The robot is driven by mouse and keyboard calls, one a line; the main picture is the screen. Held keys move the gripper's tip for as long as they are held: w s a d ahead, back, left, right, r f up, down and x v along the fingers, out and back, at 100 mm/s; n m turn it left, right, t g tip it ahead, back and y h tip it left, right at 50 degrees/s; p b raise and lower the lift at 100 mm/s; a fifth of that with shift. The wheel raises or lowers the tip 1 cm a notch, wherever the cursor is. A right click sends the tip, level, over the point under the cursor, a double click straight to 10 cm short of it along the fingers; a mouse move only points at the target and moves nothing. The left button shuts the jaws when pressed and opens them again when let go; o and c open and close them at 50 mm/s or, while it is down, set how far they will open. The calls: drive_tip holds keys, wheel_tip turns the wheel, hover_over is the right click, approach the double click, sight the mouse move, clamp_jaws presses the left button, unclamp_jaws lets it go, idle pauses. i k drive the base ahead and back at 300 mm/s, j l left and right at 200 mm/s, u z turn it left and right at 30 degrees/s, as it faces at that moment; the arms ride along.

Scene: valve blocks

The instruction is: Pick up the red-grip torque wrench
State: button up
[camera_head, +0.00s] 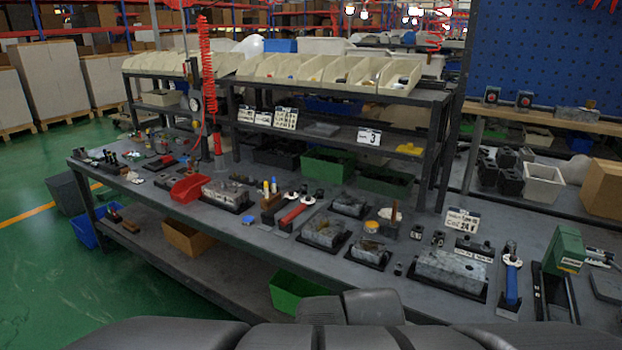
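The red-grip torque wrench (293,214) lies on the long grey workbench (250,233), near the middle of the picture and close to the bench's front edge. Its red grip slants from lower left to upper right, with a pale metal end at the upper right. A second wrench with a blue grip (511,283) lies on the same bench at the right. My gripper is not in view. Dark grey parts of my own body fill the bottom edge, well apart from the red-grip wrench.
Metal valve blocks (324,232) on black trays stand right of the red-grip wrench; another block (226,192) and a red bin (189,188) stand left. A green device (565,250) stands far right. Beige bins (330,72) line the rack behind. Green floor (170,290) lies open at left.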

sight(319, 194)
drive_tip(key=i+j+z, duration=1.05)
drive_tip(key=i+j, duration=0.15)
drive_tip(key=j, duration=0.2)
